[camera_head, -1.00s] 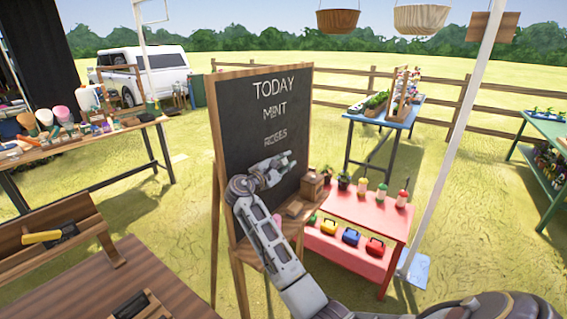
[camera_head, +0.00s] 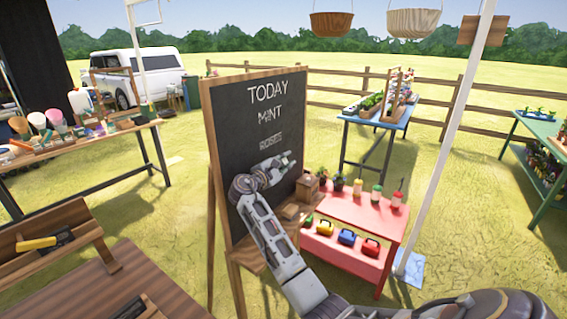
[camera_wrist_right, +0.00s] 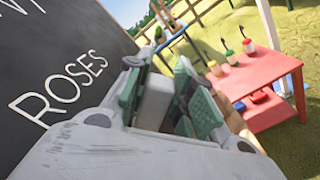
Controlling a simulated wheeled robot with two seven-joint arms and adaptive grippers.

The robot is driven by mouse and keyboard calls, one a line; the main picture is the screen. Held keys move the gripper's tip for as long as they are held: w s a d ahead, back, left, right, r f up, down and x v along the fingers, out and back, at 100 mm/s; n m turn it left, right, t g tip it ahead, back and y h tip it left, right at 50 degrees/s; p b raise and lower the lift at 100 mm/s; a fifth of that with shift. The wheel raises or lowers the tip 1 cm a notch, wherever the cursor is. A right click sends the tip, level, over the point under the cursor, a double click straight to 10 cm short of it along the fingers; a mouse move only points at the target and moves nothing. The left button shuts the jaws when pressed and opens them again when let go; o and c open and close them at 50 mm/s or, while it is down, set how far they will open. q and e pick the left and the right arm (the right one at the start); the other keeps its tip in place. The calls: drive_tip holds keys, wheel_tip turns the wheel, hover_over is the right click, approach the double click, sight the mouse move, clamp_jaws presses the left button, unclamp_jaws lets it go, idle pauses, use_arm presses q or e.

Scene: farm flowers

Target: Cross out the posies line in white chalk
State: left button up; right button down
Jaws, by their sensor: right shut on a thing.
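The black chalkboard (camera_head: 226,125) stands on a wooden easel and reads TODAY, MINT and ROSES in white. The ROSES line (camera_head: 270,138) also shows large and without a stroke through it in the right wrist view (camera_wrist_right: 60,85). I see no posies line; my arm hides part of the lower board. My right gripper (camera_head: 289,161) is just below and right of ROSES, in front of the board near its right edge. In the right wrist view its fingers are shut on a pale white block, apparently the chalk (camera_wrist_right: 154,101). Whether it touches the board I cannot tell. My left gripper is out of view.
A wooden ledge (camera_head: 245,258) below the board holds a small wooden box (camera_head: 307,188). A red table (camera_head: 345,208) with bottles and coloured items stands close on the right, beside a white post (camera_head: 447,140). A wooden bench (camera_head: 110,290) is at front left.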

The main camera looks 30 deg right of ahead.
idle(0.3)
drive_tip(key=shift+p+x, duration=0.45)
drive_tip(key=shift+x, duration=1.15)
drive_tip(key=shift+d, duration=0.15)
drive_tip(key=shift+x, duration=1.5)
drive_tip(key=shift+w, duration=0.1)
drive_tip(key=shift+p+x, duration=0.3)
drive_tip(key=shift+x, duration=1.2)
